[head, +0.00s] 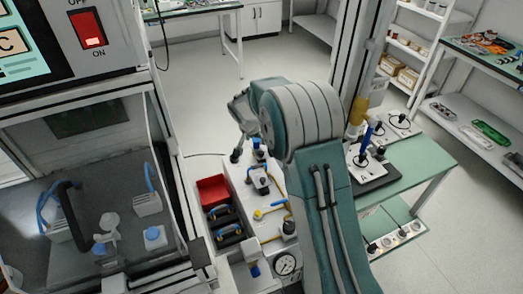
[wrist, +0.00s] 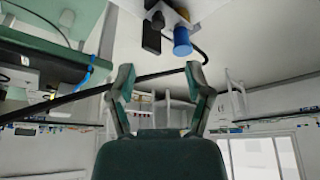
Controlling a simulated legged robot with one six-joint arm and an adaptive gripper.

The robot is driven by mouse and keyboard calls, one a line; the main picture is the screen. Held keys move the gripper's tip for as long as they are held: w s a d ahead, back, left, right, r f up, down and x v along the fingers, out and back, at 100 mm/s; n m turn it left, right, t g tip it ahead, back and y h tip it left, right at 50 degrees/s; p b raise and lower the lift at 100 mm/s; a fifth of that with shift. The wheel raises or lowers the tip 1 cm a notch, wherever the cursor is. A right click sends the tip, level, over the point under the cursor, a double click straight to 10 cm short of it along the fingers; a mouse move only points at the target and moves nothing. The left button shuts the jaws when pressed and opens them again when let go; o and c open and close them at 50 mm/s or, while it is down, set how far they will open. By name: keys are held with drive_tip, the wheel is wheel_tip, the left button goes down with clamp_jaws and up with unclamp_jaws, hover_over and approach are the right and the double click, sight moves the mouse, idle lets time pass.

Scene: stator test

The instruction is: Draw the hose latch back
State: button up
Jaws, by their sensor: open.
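My gripper (wrist: 160,72) is open and empty in the wrist view, its two green-grey fingers spread apart. Beyond the fingertips, at the top, are a blue cylinder (wrist: 182,42) and a black connector block (wrist: 152,38) on a pale fixture. A black hose (wrist: 85,92) runs across behind the fingers and curves up toward the blue cylinder. In the head view my arm's end is above the white bench unit (head: 240,180), and my arm hides part of it. I cannot tell which part is the hose latch.
A red bin (head: 213,190) and dark bins (head: 228,238) stand along the bench unit's left side. A yellow-handled valve (head: 266,211) and a pressure gauge (head: 287,264) sit nearer. A glass-fronted cabinet (head: 110,120) is at left, a green table (head: 425,160) at right.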

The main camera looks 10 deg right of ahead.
sight(261, 152)
drive_tip(key=x, duration=0.9)
drive_tip(key=shift+d+f, duration=0.1)
drive_tip(key=shift+d, duration=0.15)
drive_tip(key=shift+w+f, duration=0.3)
drive_tip(key=shift+f, duration=0.3)
